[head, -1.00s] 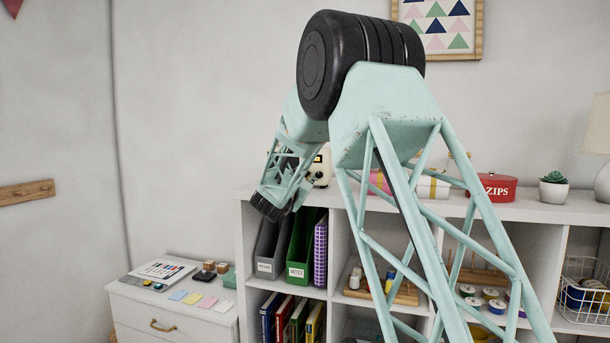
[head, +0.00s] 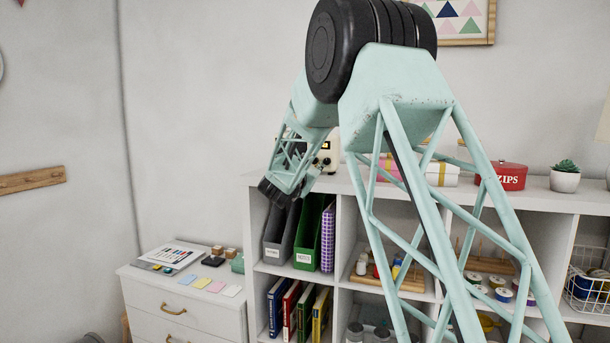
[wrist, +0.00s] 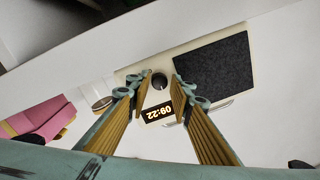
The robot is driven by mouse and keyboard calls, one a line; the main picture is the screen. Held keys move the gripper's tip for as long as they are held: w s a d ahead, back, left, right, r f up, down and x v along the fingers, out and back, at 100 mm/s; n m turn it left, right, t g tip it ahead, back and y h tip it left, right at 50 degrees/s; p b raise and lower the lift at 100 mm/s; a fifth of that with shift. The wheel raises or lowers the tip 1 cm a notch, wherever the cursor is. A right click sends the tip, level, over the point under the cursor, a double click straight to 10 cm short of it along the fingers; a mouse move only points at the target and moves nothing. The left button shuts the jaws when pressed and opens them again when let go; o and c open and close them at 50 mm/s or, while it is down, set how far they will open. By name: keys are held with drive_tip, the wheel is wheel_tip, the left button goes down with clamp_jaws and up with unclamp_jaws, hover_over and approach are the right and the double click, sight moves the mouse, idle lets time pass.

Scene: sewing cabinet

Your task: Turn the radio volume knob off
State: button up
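The radio is a cream box. In the head view the radio (head: 327,156) stands on top of the white shelf unit, partly hidden behind my arm. In the wrist view I look down on the radio (wrist: 223,66), with its dark speaker grille and a lit display reading 09:22, upside down. The round black volume knob (wrist: 160,82) shows between my fingertips, beside the display. My gripper (wrist: 161,77) is open, with one finger to each side of the knob in the picture. I cannot tell how far the tips are from it. In the head view my fingers are not clear.
A pink and yellow bundle (wrist: 42,118) and a small round lidded item (wrist: 102,103) lie left of the radio in the wrist view. A red ZIPS tin (head: 500,176) and a potted plant (head: 565,178) stand farther right on the shelf unit (head: 398,192). The shelf top around the radio's front is clear.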

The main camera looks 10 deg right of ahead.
drive_tip(key=shift+m+b, duration=0.4)
drive_tip(key=shift+m, duration=0.2)
drive_tip(key=shift+f+m+b, duration=0.1)
drive_tip(key=shift+m+b, duration=0.55)
drive_tip(key=shift+m, duration=0.35)
drive_tip(key=shift+m+h+b, duration=0.4)
drive_tip(key=shift+m+b, duration=0.7)
drive_tip(key=shift+m, duration=1.4)
drive_tip(key=shift+m+b, duration=0.45)
drive_tip(key=shift+m, duration=1.85)
drive_tip(key=shift+a+m+h, duration=0.1)
drive_tip(key=shift+m+h, duration=0.2)
drive_tip(key=shift+m, duration=1.6)
drive_tip(key=shift+m+g+p, duration=0.3)
drive_tip(key=shift+m+p, duration=0.45)
drive_tip(key=shift+m, duration=1.25)
drive_tip(key=shift+m+p, duration=1.1)
drive_tip(key=shift+m, duration=0.6)
drive_tip(key=shift+r+m+g+p, duration=0.2)
drive_tip(key=shift+m+g+p, duration=0.1)
drive_tip(key=shift+m+p, duration=1.45)
